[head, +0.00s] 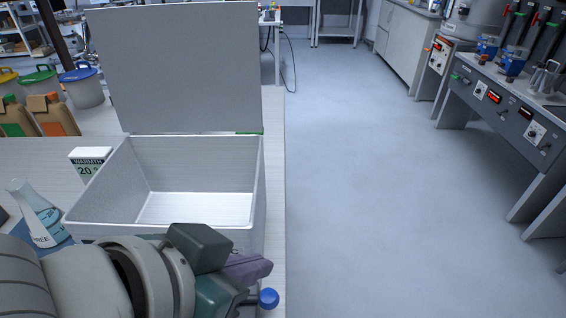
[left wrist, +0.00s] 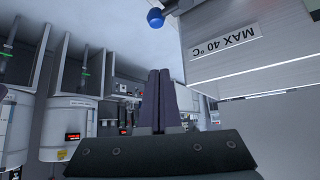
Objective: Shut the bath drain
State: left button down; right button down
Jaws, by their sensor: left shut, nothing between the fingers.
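The bath (head: 255,185) is a white open box on the bench with its lid (head: 180,70) standing up. Its inside looks empty. In the left wrist view its side wall (left wrist: 230,75) carries a "MAX 40 °C" label. A blue knob (head: 268,298) shows low beside the bath's near right corner; in the left wrist view the knob (left wrist: 155,18) sits on a short metal stem at the top. My left gripper (head: 268,268) is shut and empty, just above the knob in the head view and apart from it in the wrist view (left wrist: 159,72). My right gripper is out of view.
A conical flask (head: 42,220) and a "WARMTH" box (head: 88,160) stand left of the bath. Lidded tubs (head: 82,88) and brown containers (head: 55,115) are farther back. The floor (head: 370,180) right of the bench is clear, with a equipment bench (head: 505,110) beyond.

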aim_at(253, 299)
pick_arm(q)
jog(key=shift+w+d+f, duration=0.15)
jog(key=shift+w+f, duration=0.1)
jog(key=shift+f, duration=0.2)
jog(key=shift+w+d+f, duration=0.15)
jog(key=shift+w+f, duration=0.1)
jog(key=shift+f, duration=0.2)
jog(key=f, duration=0.2)
jog(key=w+d+f, duration=0.1)
jog(key=f, duration=0.1)
jog(key=w+f+b, duration=0.1)
jog(key=f, duration=0.2)
jog(key=shift+w+d, duration=0.15)
jog(key=shift+d, duration=0.15)
jog(key=shift+s+a+f, duration=0.1)
jog(key=shift+s+a, duration=0.1)
jog(key=shift+s, duration=0.05)
